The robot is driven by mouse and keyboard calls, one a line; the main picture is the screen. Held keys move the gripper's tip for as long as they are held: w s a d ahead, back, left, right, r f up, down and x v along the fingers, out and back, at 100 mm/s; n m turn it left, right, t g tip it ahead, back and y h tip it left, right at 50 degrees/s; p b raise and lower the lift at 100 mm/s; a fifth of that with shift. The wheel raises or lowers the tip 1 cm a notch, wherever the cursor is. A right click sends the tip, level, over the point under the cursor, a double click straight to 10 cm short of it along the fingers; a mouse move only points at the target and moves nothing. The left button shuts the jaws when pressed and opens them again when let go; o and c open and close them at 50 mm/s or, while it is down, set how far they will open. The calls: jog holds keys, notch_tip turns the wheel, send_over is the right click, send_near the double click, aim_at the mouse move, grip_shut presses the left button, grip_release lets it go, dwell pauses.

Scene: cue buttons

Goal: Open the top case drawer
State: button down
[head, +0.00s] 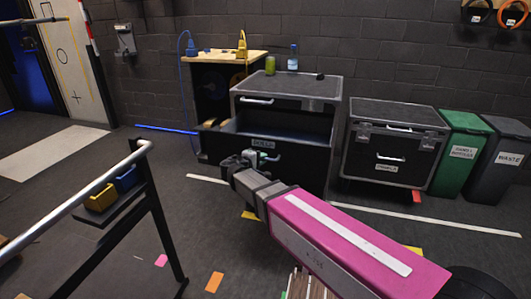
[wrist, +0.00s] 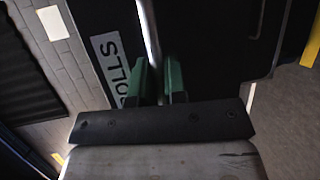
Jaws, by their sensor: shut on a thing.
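A black case (head: 327,148) with metal edges stands against the back wall in the head view. A drawer with a white label (head: 262,143) on its front is pulled out, and its interior (head: 285,126) shows. My gripper (head: 262,157) is at the front of this drawer, just below the label. In the wrist view the green fingers (wrist: 160,82) are shut on a pale bar handle (wrist: 149,32), beside the label (wrist: 117,65). The part of the handle between the fingers is hidden. Another handle (head: 257,101) sits higher on the case, apart from my gripper.
A second case (head: 435,151) and green (head: 455,165) and black (head: 497,172) bins stand to the right. A metal rail (head: 95,187) is at the left front. Floor between is mostly clear.

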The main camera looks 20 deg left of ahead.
jog(key=shift+s+a, duration=0.1)
jog(key=shift+s, duration=1.1)
jog(key=c, duration=1.2)
grip_release()
jog(key=shift+s, duration=0.1)
jog(key=v, duration=1)
jog(key=shift+s, duration=0.3)
jog(key=shift+s+a+r, duration=0.1)
jog(key=shift+a+r, duration=0.05)
